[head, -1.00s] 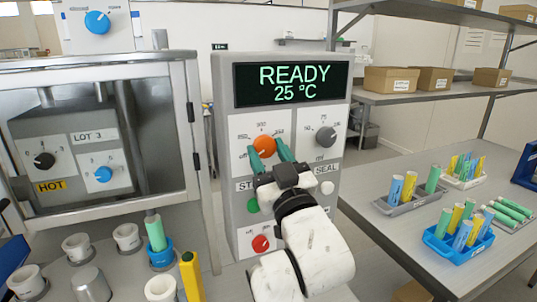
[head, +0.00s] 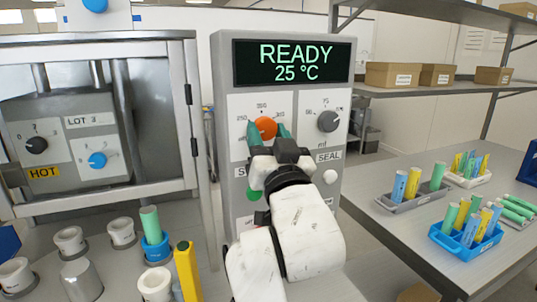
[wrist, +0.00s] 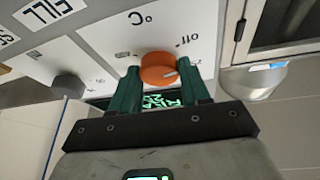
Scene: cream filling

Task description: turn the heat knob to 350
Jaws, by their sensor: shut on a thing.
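The orange heat knob (head: 265,128) is on the upper left dial plate of the grey machine panel, with 250, 300 and 350 marked around it. My gripper (head: 266,130) is shut on the orange knob, one green finger on each side. In the wrist view the orange knob (wrist: 158,69) sits between the fingertips of my gripper (wrist: 161,74). I cannot tell exactly which number the mark points to. The display (head: 292,61) reads READY 25 °C.
A grey knob (head: 328,121) is on the plate to the right. A steel cabinet (head: 100,120) stands to the left. A table (head: 388,235) at right holds a blue tray (head: 455,246) of coloured tubes.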

